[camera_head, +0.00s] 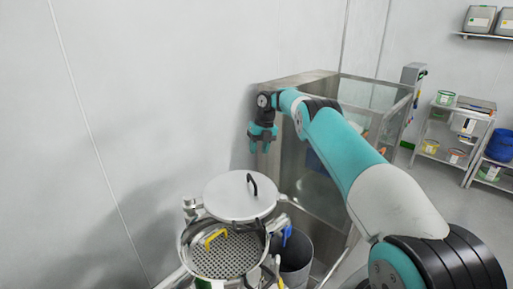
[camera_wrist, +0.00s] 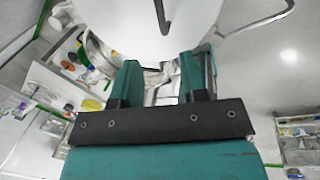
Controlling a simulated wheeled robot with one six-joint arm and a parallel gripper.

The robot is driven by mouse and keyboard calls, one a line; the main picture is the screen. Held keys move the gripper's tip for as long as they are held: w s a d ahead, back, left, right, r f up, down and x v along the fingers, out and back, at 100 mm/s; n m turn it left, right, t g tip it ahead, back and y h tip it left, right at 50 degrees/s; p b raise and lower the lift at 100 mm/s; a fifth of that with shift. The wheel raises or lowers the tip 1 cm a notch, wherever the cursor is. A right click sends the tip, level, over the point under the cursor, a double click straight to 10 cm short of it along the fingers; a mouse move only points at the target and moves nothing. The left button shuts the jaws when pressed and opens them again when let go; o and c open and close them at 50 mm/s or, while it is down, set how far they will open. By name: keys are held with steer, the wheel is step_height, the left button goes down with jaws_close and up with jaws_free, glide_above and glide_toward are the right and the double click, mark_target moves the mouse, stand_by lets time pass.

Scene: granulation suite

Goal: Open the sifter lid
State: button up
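The round pale sifter lid (camera_head: 228,205) has a black arched handle (camera_head: 252,184). In the head view it sits at the back of the round metal sifter (camera_head: 183,250), whose perforated screen (camera_head: 228,262) with a yellow handle (camera_head: 214,238) shows in front of the lid. My gripper (camera_head: 260,150) hangs above and behind the lid, apart from it, with fingers pointing down. In the wrist view my gripper (camera_wrist: 161,80) has its teal fingers spread, with nothing held between them. The lid (camera_wrist: 115,25) and its dark handle (camera_wrist: 163,15) show beyond the fingertips.
A metal cabinet with clear panels (camera_head: 310,180) stands right behind the sifter. A grey bin (camera_head: 297,262) with a blue item beside it is at the sifter's right. The wall (camera_head: 130,120) is close on the left. Shelves with tubs (camera_head: 455,135) stand farther right.

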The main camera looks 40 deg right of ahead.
steer(key=r+p, duration=0.3)
steer(key=d+r+p, duration=0.1)
steer(key=shift+s+r, duration=0.1)
steer(key=shift+r, duration=0.3)
